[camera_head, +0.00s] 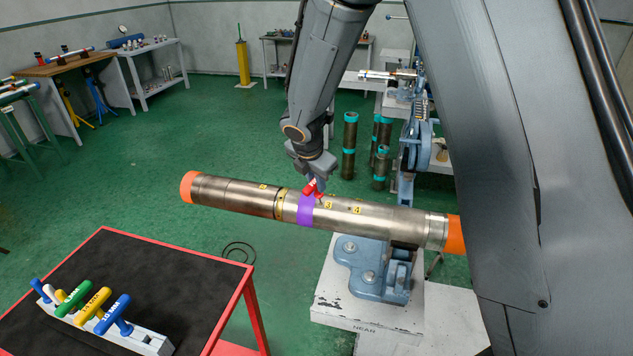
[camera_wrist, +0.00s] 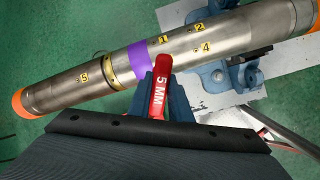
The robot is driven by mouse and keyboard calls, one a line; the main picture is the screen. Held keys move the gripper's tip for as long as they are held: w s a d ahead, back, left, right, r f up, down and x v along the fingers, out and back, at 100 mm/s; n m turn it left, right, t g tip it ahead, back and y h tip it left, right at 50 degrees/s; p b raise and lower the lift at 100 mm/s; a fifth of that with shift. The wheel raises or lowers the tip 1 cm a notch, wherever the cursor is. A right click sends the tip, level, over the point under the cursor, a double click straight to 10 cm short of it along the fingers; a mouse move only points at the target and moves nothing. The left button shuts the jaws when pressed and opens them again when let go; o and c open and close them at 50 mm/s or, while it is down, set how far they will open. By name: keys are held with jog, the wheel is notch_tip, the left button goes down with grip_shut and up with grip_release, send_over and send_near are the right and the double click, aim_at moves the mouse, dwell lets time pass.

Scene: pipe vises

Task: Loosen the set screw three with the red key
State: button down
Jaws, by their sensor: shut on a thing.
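The red key (camera_head: 313,187) is a T-handled hex key whose handle reads "5 MM" in the wrist view (camera_wrist: 161,88). My gripper (camera_head: 315,178) is shut on it, just above the pipe by the purple band (camera_head: 306,209). The steel pipe (camera_head: 235,195) has orange ends and yellow number tags. Tag 3 (camera_head: 328,205) is just right of the key and tag 4 (camera_head: 357,210) further right. In the wrist view, tags 1 (camera_wrist: 163,40), 2 (camera_wrist: 198,28) and 4 (camera_wrist: 206,47) show. Screw three and the key's tip are hidden; I cannot tell whether they engage.
The blue vise (camera_head: 365,272) holds the pipe on a pale block (camera_head: 370,319) marked "NEAR". A red-edged black cart (camera_head: 175,243) at lower left carries a key rack (camera_head: 150,340) with blue, green and yellow keys.

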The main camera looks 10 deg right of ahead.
jog(key=shift+s+f, duration=0.1)
jog(key=shift+s+r, duration=0.1)
jog(key=shift+r, duration=0.45)
